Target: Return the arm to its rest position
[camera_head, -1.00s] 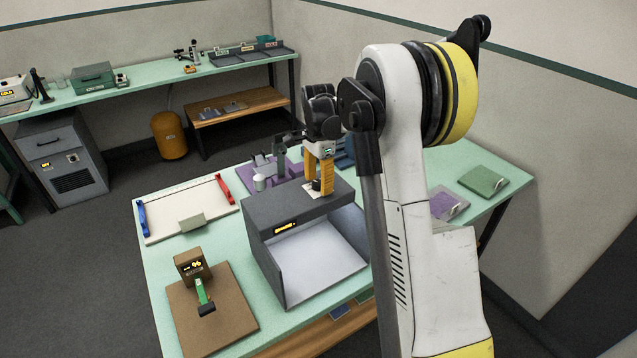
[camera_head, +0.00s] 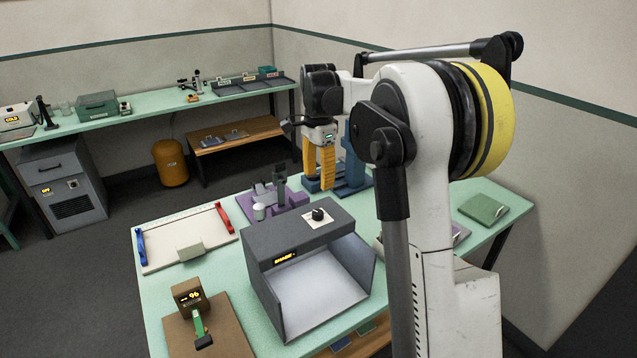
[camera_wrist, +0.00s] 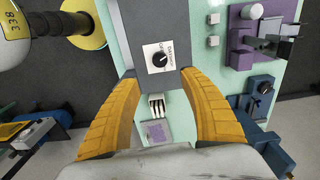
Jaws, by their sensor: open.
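My gripper (camera_head: 318,166) has yellow-orange fingers and hangs in the air behind the grey light box, pointing down. In the wrist view its two fingers (camera_wrist: 160,112) stand wide apart with nothing between them. My arm is folded up at the right of the head view and hides part of the table. The grey box (camera_head: 280,236) has a black knob (camera_head: 318,214) on a white plate on top and a lit display in front. The knob also shows in the wrist view (camera_wrist: 160,60), apart from the fingers.
A purple fixture (camera_head: 290,200) and a blue fixture (camera_head: 352,172) stand near my gripper. A white board (camera_head: 180,237) and a brown stand with a green handle (camera_head: 200,325) are on the left. A green pad (camera_head: 483,208) lies at right. The air above the table is open.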

